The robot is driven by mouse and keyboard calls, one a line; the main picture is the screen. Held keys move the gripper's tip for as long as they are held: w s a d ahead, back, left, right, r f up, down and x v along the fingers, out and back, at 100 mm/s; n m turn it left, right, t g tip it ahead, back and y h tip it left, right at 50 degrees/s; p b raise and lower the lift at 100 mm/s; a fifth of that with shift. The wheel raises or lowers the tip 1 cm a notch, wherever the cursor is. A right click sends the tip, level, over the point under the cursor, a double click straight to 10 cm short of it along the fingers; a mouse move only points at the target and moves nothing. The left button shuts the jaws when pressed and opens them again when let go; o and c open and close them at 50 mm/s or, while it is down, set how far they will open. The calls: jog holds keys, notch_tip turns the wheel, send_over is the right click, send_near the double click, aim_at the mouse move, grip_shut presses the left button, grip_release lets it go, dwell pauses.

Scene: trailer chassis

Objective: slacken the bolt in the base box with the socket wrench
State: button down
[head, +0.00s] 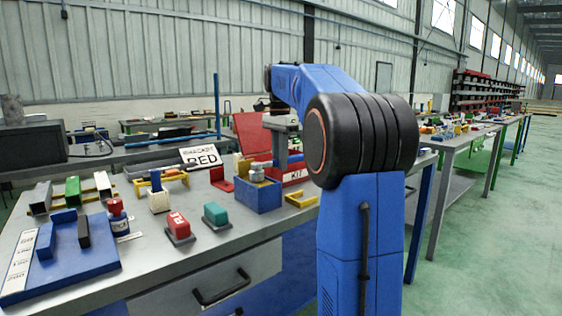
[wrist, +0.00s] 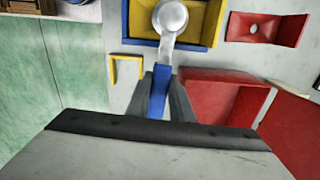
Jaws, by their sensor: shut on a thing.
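My gripper (wrist: 160,88) is shut on the blue handle of the socket wrench (wrist: 158,98). The wrench's silver round head (wrist: 171,16) is over the base box (wrist: 139,45), which shows blue walls and yellow parts in the wrist view. The bolt cannot be made out; the wrench head covers the middle of the box. I cannot tell whether the socket sits on the bolt. In the head view the blue base box (head: 258,198) stands on the bench, with my gripper (head: 280,163) just behind and right of it.
A red bracket (wrist: 268,28) and a red tray (wrist: 215,95) lie beside the box. A yellow angle piece (head: 301,199) is on its right. Red (head: 177,224) and teal (head: 216,214) blocks stand in front. A blue board (head: 75,262) lies at the bench's left.

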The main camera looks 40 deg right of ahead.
jog(key=shift+w+n, duration=0.3)
jog(key=shift+n, duration=0.1)
jog(key=shift+w, duration=0.1)
jog(key=shift+w+a+n, duration=0.1)
jog(key=shift+w+n, duration=0.5)
jog(key=shift+n, duration=0.3)
jog(key=shift+w, duration=0.1)
jog(key=shift+w+a+n, duration=0.2)
jog(key=shift+w+n, duration=0.4)
jog(key=shift+n, duration=0.4)
jog(key=shift+s+m, duration=0.2)
jog(key=shift+m, duration=0.1)
notch_tip(320, 180, up, 6)
dwell(1.2)
